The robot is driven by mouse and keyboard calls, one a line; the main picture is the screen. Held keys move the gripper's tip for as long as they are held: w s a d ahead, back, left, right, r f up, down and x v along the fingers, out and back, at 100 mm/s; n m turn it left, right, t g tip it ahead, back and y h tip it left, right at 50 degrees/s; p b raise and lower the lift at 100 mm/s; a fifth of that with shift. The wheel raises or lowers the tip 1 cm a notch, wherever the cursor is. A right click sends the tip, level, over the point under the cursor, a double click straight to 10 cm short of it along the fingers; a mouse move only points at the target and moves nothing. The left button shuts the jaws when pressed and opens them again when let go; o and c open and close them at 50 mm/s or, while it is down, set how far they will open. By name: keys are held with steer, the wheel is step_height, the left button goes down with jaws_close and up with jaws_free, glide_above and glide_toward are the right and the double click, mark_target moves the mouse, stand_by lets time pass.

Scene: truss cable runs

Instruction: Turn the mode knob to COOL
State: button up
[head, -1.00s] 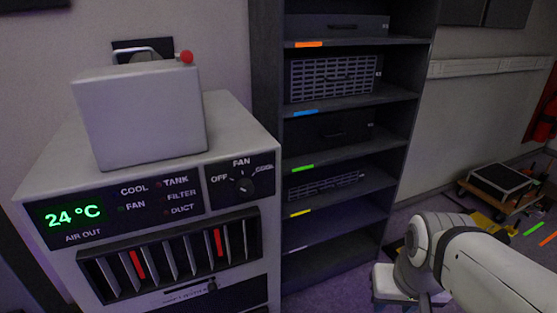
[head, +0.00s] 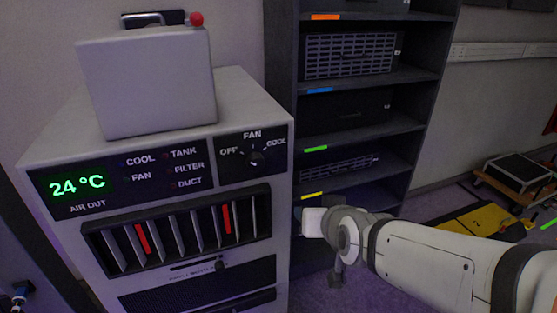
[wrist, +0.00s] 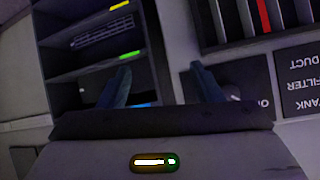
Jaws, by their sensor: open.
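The mode knob (head: 254,159) is a small dark dial on the black panel of the white cooling unit (head: 150,130) in the head view. Its labels are OFF at left, FAN at top and COOL at right; its pointer is too small to read surely. In the wrist view, which is upside down, the knob panel (wrist: 258,75) is at the right, with part of the OFF label showing. The knob there is dim and partly hidden by the right finger. My gripper (wrist: 162,82) is open and empty, with the shelf and the unit's edge behind its fingers.
A dark equipment rack (head: 345,130) stands close at the unit's right. A grey box with a red-knobbed handle (head: 155,80) sits on top of the unit. Vent slats (head: 175,230) with red strips lie below the panel. A trolley (head: 515,178) is at far right.

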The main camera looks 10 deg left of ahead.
steer(key=a+r+t+y+b, duration=0.1)
steer(key=a+t+y, duration=0.15)
steer(key=a, duration=0.35)
steer(key=t+y, duration=0.1)
steer(key=t, duration=0.2)
glide_toward(257, 166)
steer(key=shift+p+x, duration=1.35)
steer(key=shift+x, duration=2.75)
steer(key=c, duration=1)
